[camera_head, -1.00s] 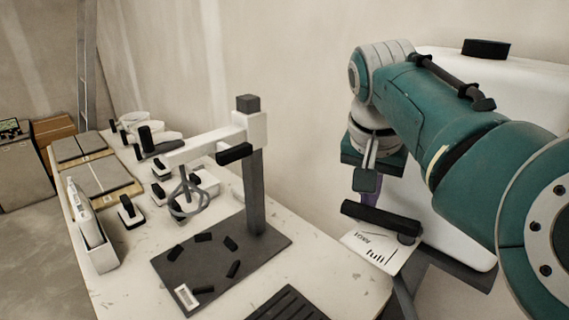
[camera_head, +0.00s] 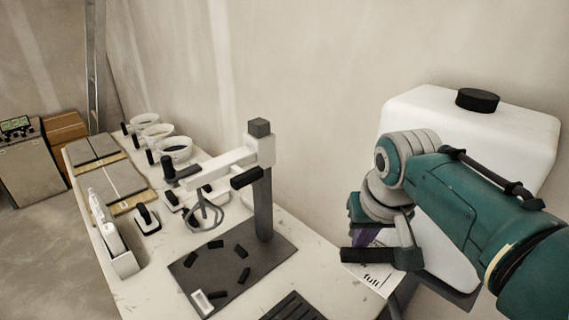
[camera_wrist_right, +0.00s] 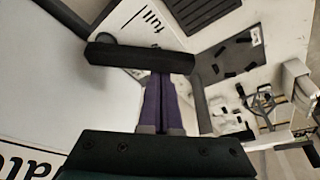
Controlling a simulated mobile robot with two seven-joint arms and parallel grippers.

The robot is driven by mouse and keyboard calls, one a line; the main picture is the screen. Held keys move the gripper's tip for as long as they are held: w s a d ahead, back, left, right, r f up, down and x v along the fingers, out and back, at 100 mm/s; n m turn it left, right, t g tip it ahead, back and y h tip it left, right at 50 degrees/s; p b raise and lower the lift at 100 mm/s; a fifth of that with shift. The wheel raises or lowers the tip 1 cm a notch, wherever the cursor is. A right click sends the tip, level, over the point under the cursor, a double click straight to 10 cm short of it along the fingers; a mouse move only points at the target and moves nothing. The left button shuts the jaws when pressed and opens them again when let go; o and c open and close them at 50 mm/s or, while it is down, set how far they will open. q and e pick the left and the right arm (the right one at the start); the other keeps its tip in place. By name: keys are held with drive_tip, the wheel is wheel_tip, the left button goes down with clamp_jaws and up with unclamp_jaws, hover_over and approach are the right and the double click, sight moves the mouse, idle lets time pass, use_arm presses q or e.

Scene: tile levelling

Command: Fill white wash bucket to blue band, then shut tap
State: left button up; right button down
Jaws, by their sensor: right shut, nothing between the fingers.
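The white water tank (camera_head: 465,125) with a black cap (camera_head: 477,100) stands at the right; part of its lettering shows in the right wrist view (camera_wrist_right: 40,155). A black bar, seemingly the tap's handle (camera_wrist_right: 138,57), lies in front of my purple fingers and hides their tips. My right gripper (camera_wrist_right: 163,85) is shut and empty, close to this bar; I cannot tell whether they touch. In the head view my arm hides much of the gripper (camera_head: 365,236). No bucket with a blue band can be made out. My left gripper is out of view.
A white card marked "full" (camera_head: 372,279) lies below the black bar. The table holds a mixing stand (camera_head: 262,190) on a dark plate (camera_head: 205,270), tiles (camera_head: 122,180) and several white tubs (camera_head: 176,150). A wall rises behind.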

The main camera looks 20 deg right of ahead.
drive_tip(key=s+n+p, duration=0.1)
drive_tip(key=n+y+p, duration=0.1)
drive_tip(key=shift+s+a+r+n, duration=0.2)
drive_tip(key=shift+s+a+n, duration=0.15)
drive_tip(key=shift+a+n, duration=0.05)
drive_tip(key=s+n+p, duration=0.1)
drive_tip(key=n, duration=0.1)
drive_tip(key=s+n+y+p, duration=0.1)
drive_tip(key=shift+a+f+n+p, duration=0.15)
drive_tip(key=shift+a+n+p, duration=0.15)
drive_tip(key=shift+n+p, duration=0.1)
drive_tip(key=shift+s, duration=0.4)
drive_tip(key=shift+s+f+p, duration=0.1)
drive_tip(key=shift+p, duration=0.25)
drive_tip(key=shift+a, duration=0.1)
